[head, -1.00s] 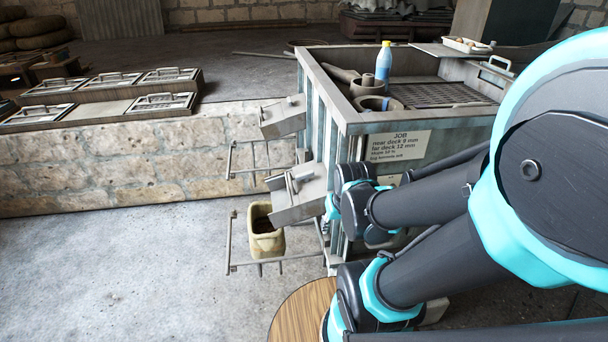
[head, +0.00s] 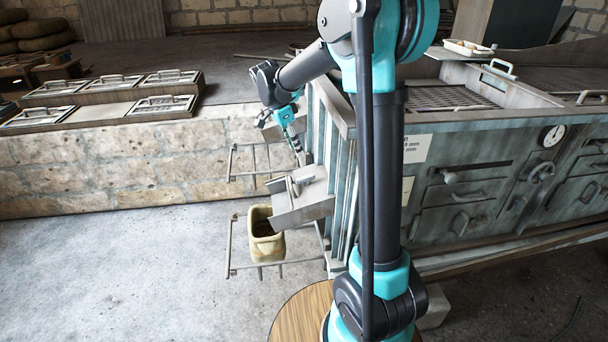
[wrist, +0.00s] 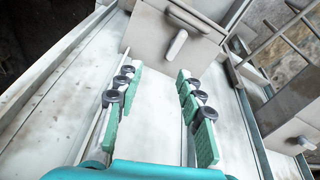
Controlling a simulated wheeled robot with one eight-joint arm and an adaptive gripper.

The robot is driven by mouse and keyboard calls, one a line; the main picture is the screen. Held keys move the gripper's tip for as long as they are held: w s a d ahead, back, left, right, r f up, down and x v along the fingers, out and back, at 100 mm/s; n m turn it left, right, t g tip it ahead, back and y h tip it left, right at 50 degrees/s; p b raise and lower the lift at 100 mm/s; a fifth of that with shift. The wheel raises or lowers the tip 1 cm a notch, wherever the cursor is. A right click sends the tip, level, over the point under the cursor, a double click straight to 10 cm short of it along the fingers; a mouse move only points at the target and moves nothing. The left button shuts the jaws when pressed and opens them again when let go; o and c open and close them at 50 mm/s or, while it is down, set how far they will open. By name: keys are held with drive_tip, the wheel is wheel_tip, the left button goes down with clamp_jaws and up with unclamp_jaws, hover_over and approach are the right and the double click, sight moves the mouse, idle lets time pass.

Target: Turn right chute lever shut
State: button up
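Two grey chutes stick out from the machine's left side. The near chute (head: 303,203) carries a small lever (head: 292,186) on its top face. The far chute (head: 268,124) is partly hidden by my arm. My gripper (head: 299,150) points down close to the machine's side, between the chutes in the picture. In the wrist view, my gripper (wrist: 155,78) is open and empty, with pale panel between its green-padded fingers. A grey plate with a lever (wrist: 176,44) lies just beyond the fingertips, apart from them. A second lever (wrist: 305,142) shows at lower right. I cannot tell which lever is the right one.
A beige bin (head: 265,238) sits in a wire rack (head: 232,245) under the near chute. Another rack (head: 232,160) juts out below the far chute. The ribbed machine wall (head: 345,190) is close beside my gripper. The floor at the left is clear.

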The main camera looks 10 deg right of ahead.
drive_tip(key=w+a+r+m, duration=0.1)
drive_tip(key=w+a+m, duration=0.1)
drive_tip(key=w, duration=0.1)
drive_tip(key=m, duration=0.1)
approach(305, 177)
drive_tip(key=shift+h, duration=0.4)
drive_tip(key=x, duration=0.8)
drive_tip(key=shift+w+a+f, duration=0.15)
drive_tip(key=shift+f, duration=0.2)
clamp_jaws()
